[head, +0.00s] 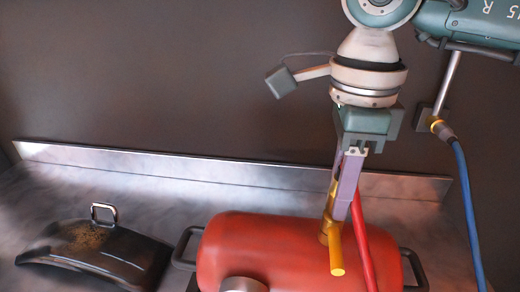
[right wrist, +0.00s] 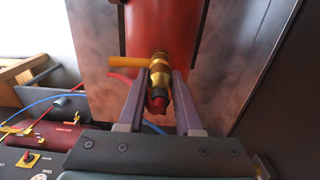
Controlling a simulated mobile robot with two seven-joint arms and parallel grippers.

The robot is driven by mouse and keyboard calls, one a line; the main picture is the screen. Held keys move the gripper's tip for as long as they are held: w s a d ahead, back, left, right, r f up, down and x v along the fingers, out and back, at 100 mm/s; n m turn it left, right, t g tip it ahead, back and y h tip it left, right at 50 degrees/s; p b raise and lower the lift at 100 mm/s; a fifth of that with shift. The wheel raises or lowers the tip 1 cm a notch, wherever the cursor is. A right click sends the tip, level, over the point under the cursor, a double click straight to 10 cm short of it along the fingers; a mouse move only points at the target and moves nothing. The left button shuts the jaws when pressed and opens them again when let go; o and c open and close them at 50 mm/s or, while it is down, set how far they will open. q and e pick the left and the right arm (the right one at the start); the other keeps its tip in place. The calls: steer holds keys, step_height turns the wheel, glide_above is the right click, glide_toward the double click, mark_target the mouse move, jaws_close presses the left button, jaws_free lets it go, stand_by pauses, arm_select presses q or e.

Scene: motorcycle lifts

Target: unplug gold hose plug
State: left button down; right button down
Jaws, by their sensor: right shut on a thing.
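My right gripper (head: 341,200) comes down from above onto the top of the red tank (head: 270,250). Its purple fingers are shut on the gold hose plug (right wrist: 160,72), which lies between the fingertips in the right wrist view. The plug meets the tank's red surface in that view; how deep it sits is hidden. A yellow lever (head: 336,255) sticks out beside the plug. A red hose (head: 362,240) runs down beside the fingers in the head view. My left gripper is not in view.
A black curved cover with a handle (head: 103,213) lies on the metal bench at left. A blue hose (head: 465,190) hangs from a gold fitting on the wall at right. A metal backsplash (head: 200,168) runs behind the tank. Bench between cover and tank is narrow.

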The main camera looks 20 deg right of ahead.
steer(key=shift+r+p, duration=1.7)
steer(key=shift+r, duration=0.85)
